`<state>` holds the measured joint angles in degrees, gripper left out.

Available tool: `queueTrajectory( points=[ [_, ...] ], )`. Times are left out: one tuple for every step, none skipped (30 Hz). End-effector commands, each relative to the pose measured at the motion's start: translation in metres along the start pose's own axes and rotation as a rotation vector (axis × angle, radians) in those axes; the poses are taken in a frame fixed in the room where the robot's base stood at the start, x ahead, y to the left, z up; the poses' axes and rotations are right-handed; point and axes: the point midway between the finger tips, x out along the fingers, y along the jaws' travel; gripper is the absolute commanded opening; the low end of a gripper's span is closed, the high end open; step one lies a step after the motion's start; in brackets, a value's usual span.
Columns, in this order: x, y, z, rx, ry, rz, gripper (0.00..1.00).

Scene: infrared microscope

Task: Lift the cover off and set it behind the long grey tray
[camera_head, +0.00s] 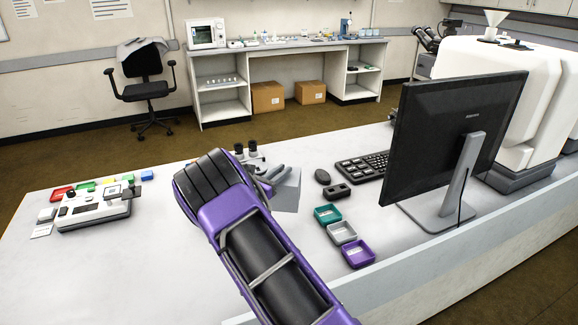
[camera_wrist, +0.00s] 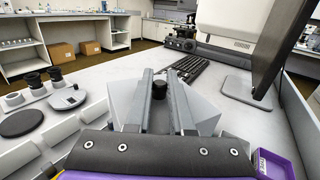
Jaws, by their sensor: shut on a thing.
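The cover is a grey box-like piece with sloping sides (camera_wrist: 205,112) and a black knob (camera_wrist: 158,89) on top. In the head view its grey side (camera_head: 288,192) shows just right of my gripper (camera_head: 268,174). In the wrist view my gripper (camera_wrist: 160,80) has its two long grey fingers on either side of the knob, shut on it. Whether the cover's bottom touches the table cannot be told. A long grey tray (camera_wrist: 62,131) with black eyepieces and dark round parts lies left of the cover in the wrist view. My arm hides most of it in the head view.
Teal, grey and purple bins (camera_head: 357,253) lie right of my arm. A mouse (camera_head: 322,176), keyboard (camera_head: 362,167) and monitor (camera_head: 455,140) stand farther right. A white device (camera_head: 95,210) and coloured boxes are at left. White table between that device and my arm is clear.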

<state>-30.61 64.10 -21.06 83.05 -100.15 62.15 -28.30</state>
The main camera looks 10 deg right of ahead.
Motion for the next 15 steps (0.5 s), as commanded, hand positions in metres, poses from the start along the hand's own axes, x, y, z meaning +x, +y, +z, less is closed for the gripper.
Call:
queueTrajectory(
  points=[
    [0.000, 0.001, 0.000, 0.000, 0.000, 0.000, 0.00],
    [0.000, 0.001, 0.000, 0.000, 0.000, 0.001, 0.00],
    [0.000, 0.001, 0.000, 0.000, 0.000, 0.001, 0.00],
    [0.000, 0.001, -0.001, 0.000, 0.000, 0.001, 0.00],
    [0.000, 0.001, -0.001, 0.000, 0.000, 0.001, 0.00],
    [0.000, 0.001, -0.002, -0.001, 0.000, 0.001, 0.00],
    [0.000, 0.001, -0.003, -0.001, 0.000, 0.001, 0.00],
    [0.000, 0.001, -0.004, -0.001, 0.000, 0.001, 0.00],
    [0.000, 0.001, -0.006, -0.001, 0.000, 0.001, 0.00],
    [0.000, 0.001, -0.008, -0.002, 0.001, 0.001, 0.00],
    [0.000, 0.001, -0.010, -0.002, 0.001, 0.001, 0.00],
    [0.000, 0.001, -0.013, -0.002, 0.001, 0.001, 0.00],
    [0.000, 0.001, -0.015, -0.002, 0.001, 0.001, 0.00],
    [0.000, 0.001, -0.017, -0.002, 0.001, 0.001, 0.00],
    [0.000, 0.001, -0.021, -0.002, 0.001, 0.001, 0.00]
  ],
)
